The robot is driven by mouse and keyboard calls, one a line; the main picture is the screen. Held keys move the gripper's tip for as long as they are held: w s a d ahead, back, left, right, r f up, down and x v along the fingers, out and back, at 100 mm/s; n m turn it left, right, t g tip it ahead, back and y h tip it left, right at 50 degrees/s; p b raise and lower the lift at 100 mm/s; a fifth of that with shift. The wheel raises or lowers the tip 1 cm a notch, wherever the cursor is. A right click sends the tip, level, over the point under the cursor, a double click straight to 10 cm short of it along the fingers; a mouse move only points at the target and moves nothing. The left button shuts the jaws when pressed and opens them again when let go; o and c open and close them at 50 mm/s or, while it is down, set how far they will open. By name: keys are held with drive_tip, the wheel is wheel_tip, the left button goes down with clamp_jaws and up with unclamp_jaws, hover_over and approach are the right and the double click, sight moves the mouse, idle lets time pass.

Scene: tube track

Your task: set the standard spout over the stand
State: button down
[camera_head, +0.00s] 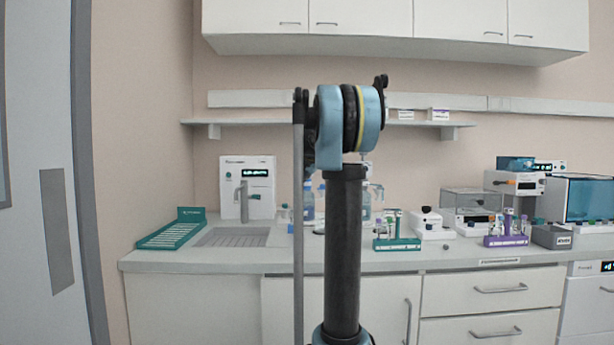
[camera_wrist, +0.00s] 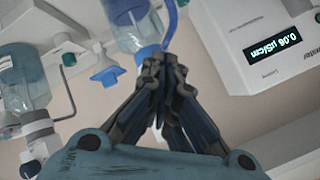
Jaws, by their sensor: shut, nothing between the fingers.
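My gripper (camera_wrist: 165,65) is shut and empty in the wrist view, its fingertips together. They overlap the view of a clear bottle (camera_wrist: 135,32) with a blue-and-white end and a blue tube. I cannot tell whether they touch it. A small blue winged fitting (camera_wrist: 107,75) shows left of the fingertips, apart from them. I cannot tell for sure whether it is the standard spout. No stand can be clearly made out. In the head view my arm hides my gripper and part of the bench behind it.
A bottle (camera_wrist: 22,75) stands at the left of the wrist view. A white instrument (camera_wrist: 262,45) with an inverted readout is at the right. In the head view, a green rack (camera_head: 172,232) and sink (camera_head: 232,237) are left; tube racks (camera_head: 397,243) and instruments fill the right.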

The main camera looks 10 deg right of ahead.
drive_tip(key=shift+a+f, duration=0.15)
drive_tip(key=shift+f, duration=0.1)
drive_tip(key=shift+a, duration=0.1)
drive_tip(key=shift+w+a, duration=0.4)
drive_tip(key=shift+a, duration=0.4)
drive_tip(key=shift+d, duration=0.15)
